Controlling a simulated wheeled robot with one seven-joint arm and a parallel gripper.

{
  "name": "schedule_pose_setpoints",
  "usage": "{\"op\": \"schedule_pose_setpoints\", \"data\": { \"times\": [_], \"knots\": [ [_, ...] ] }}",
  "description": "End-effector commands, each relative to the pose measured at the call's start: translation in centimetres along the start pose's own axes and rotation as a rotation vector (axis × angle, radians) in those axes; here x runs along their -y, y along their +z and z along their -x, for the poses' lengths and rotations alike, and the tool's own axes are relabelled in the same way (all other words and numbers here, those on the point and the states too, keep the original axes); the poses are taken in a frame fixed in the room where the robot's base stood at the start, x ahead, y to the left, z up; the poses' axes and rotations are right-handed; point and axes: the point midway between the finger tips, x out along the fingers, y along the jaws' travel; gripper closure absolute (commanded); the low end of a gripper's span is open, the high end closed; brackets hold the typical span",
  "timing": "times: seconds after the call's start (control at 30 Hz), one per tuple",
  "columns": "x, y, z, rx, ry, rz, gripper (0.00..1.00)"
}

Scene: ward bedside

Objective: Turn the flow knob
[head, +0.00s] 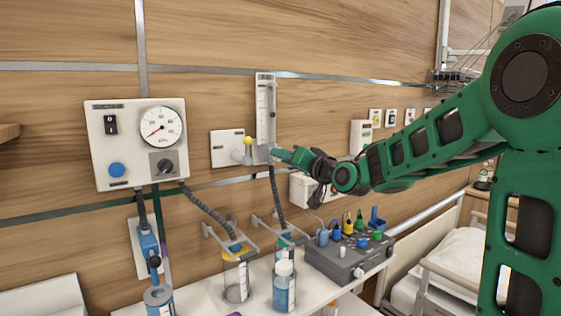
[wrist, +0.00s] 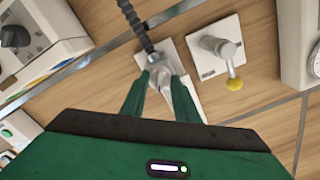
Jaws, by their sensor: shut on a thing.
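The white flowmeter (head: 265,108) with its upright clear tube is mounted on the wooden wall in the head view. My green gripper (head: 276,153) reaches its lower end from the right. In the wrist view the two fingers of my gripper (wrist: 160,80) are shut on a pale grey part at the flowmeter's foot, the flow knob (wrist: 161,73). The fingers cover much of the knob, so its turn angle cannot be told.
Just left is a wall plate with a yellow-tipped lever (head: 248,143). A suction panel (head: 112,150) with a gauge hangs further left. A dark corrugated hose (head: 277,195) hangs below the flowmeter. Bottles and a grey box (head: 345,262) stand on the shelf below.

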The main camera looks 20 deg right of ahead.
Motion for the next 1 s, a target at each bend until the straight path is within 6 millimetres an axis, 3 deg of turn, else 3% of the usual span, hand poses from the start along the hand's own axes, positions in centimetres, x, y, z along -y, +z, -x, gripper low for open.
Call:
{"op": "schedule_pose_setpoints", "data": {
  "times": [0.17,0.2,0.23,0.67,1.0],
  "knots": [
    [-0.2,-0.1,0.0,-0.001,0.003,0.002,0.95],
    [-0.2,-0.1,0.0,-0.001,0.004,0.002,0.63],
    [-0.2,0.0,0.0,-0.001,0.003,0.002,0.56],
    [-0.1,-0.1,0.9,-0.001,0.002,0.004,0.55],
    [-0.2,-0.1,6.9,-0.002,0.004,0.003,0.55]
  ]
}}
